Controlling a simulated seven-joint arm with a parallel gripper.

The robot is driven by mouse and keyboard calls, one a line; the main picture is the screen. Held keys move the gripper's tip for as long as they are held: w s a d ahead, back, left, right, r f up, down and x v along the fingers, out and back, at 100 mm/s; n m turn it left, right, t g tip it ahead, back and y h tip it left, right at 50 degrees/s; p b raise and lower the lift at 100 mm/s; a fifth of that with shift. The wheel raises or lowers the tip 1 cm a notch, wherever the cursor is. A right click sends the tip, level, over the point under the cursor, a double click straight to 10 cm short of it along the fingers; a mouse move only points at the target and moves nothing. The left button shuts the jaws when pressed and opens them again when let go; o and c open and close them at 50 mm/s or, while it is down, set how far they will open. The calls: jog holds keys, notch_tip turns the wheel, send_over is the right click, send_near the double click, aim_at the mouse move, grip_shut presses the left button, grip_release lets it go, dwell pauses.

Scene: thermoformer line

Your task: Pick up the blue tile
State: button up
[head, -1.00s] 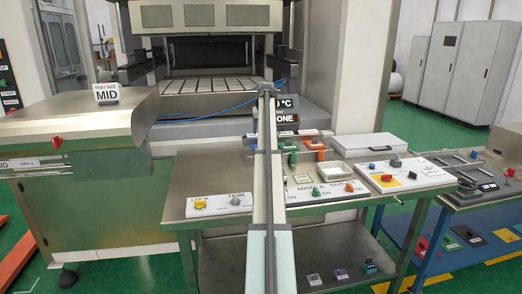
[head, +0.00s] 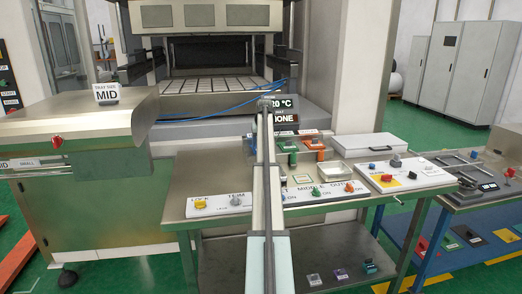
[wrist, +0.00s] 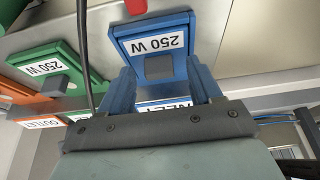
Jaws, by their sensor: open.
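The blue tile (wrist: 165,23) carries a white "250 W" label and a grey square, and shows in the upper middle of the wrist view. In the head view its blue station (head: 249,144) is at the left of a row on the bench, partly hidden by my arm. My gripper (wrist: 160,76) is open; two blue finger-like uprights stand on either side of the tile's near end. I cannot tell whether they touch it. An "INLET" label shows partly between them.
A green tile (wrist: 43,65) marked "250 W" and an orange "OUTLET" part (wrist: 20,90) stand beside the blue one. The forming machine (head: 190,86) is behind.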

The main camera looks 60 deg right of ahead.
grip_shut()
dwell(0.5)
jog(key=shift+r, duration=0.1)
